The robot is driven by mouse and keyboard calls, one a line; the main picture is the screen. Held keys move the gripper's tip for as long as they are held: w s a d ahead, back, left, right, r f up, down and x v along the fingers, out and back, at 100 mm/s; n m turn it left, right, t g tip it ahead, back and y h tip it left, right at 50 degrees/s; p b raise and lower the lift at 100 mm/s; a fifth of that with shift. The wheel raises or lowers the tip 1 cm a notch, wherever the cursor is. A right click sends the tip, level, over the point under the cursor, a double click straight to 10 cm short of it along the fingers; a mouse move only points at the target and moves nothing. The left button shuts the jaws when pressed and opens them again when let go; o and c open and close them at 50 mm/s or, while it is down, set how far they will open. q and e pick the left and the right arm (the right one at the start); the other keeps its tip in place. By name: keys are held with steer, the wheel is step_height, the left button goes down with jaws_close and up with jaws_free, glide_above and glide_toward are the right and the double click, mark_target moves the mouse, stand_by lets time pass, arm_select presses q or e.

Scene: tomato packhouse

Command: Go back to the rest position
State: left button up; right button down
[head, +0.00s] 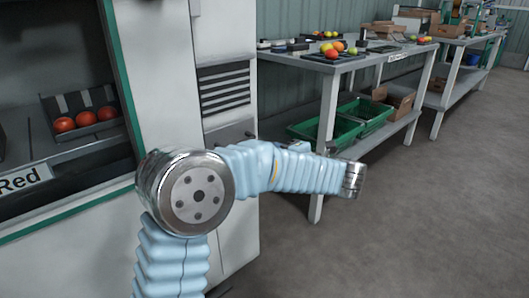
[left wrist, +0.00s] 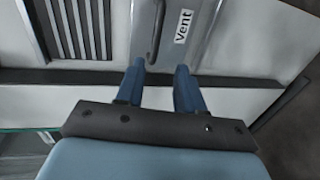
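My left arm (head: 245,175) reaches across the head view in a pale blue ribbed sleeve, bent at a round metal joint, with its metal end piece toward the right. The left gripper's fingers cannot be made out in the head view. In the left wrist view my left gripper (left wrist: 159,66) has two blue fingers apart, with nothing held between them. Beyond the fingertips is a grey panel with a dark handle (left wrist: 157,30) and a label reading "Vent" (left wrist: 183,27). Whether the fingers touch the panel cannot be told. My right gripper is in neither view.
A pale cabinet (head: 165,60) with a grille (head: 224,88) stands close behind my arm. Its left opening holds a tray of red tomatoes (head: 86,118). A bench (head: 325,68) with produce stands beyond, green crates (head: 340,125) below. Floor (head: 430,220) at right is clear.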

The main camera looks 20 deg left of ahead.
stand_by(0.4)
arm_select(q)
steer(key=w+d+f+m+t+h+p, duration=0.2)
steer(key=w+f+m+t+h+p, duration=0.4)
steer(key=f+m, duration=0.65)
steer(key=s+d+f+m+g+h+p, duration=0.1)
steer(key=s+d+f+m+h, duration=0.2)
steer(key=f, duration=0.4)
steer(key=s+d+f+m+h, duration=0.1)
steer(key=f+m+h, duration=0.25)
steer(key=f, duration=0.25)
steer(key=s+d+f+m+g+h+p, duration=0.1)
steer(key=s+d+f+m+g+h, duration=0.1)
steer(key=s, duration=0.7)
steer(key=s+d+f+m+g+h+p, duration=0.1)
steer(key=s+d+f+m+g+h, duration=0.1)
steer(key=s, duration=0.7)
steer(key=s+d+f+m+g+h+p, duration=0.1)
steer(key=s+d+f+m+g+h, duration=0.1)
steer(key=s+d+f+m+g, duration=0.2)
steer(key=s+f+m+g, duration=0.2)
steer(key=s+f, duration=0.2)
steer(key=s, duration=0.1)
steer(key=shift+f+m+p, duration=0.25)
steer(key=shift+m+p, duration=0.05)
steer(key=shift+p, duration=0.1)
